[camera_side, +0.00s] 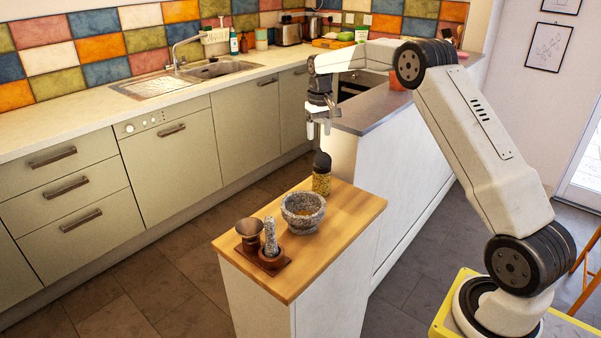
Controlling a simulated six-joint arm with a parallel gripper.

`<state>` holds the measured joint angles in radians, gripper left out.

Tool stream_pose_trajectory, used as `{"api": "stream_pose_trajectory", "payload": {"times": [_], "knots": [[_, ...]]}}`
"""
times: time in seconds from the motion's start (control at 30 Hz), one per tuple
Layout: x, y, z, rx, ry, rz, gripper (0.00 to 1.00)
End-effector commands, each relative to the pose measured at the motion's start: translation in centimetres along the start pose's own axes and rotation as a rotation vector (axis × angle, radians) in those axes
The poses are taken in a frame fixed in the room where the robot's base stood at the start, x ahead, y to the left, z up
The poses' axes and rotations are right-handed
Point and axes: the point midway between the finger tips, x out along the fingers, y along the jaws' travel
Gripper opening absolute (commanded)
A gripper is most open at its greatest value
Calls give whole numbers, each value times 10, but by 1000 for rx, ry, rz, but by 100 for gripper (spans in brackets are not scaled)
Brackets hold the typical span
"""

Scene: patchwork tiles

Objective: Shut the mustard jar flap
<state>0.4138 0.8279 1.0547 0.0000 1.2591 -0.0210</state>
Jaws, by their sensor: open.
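The mustard jar (321,184) is a small clear jar with yellowish contents. It stands upright at the back corner of the wooden-topped block. Its dark flap (322,161) shows above the jar's mouth as a rounded shape and looks raised; its exact angle is too small to tell. My gripper (318,133) is open and empty, pointing down just above the flap. A small gap seems to lie between the fingertips and the flap.
A grey stone mortar (303,222) stands close in front of the jar. A dark tray (284,266) holds an upright stone pestle (270,238) and a brown cup (249,233). The wooden top (352,213) is clear right of the mortar. A grey counter (368,108) rises behind.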

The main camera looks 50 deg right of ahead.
Motion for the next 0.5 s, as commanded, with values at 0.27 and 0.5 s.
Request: {"api": "stream_pose_trajectory", "payload": {"times": [0.27,0.5], "knots": [[33,0,0,0,-1,0,62],[43,0,0,0,0,0,62]]}}
